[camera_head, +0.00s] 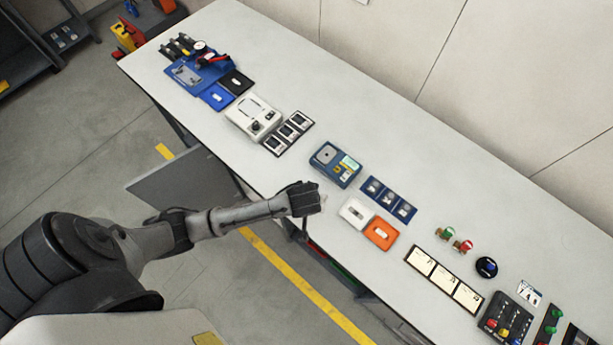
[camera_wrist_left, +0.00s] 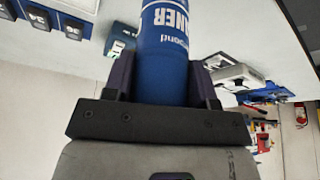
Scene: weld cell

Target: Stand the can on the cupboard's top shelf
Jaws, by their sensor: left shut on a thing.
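My left gripper (camera_head: 312,199) hangs over the front edge of the long table in the head view. In the left wrist view, its two dark fingers are shut on the sides of a blue can (camera_wrist_left: 166,60) with white lettering. The can's far end runs out of the top of that view, and its lower part is hidden behind the gripper body. The can cannot be made out in the head view. No cupboard with a top shelf can be clearly identified. My right gripper is not in view.
The long white table (camera_head: 440,150) carries a blue device (camera_head: 336,164), a white device (camera_head: 252,117), an orange block (camera_head: 381,233) and several small parts. A grey panel (camera_head: 185,185) stands by its front edge. A dark rack (camera_head: 66,37) is at top left. The table's back strip is clear.

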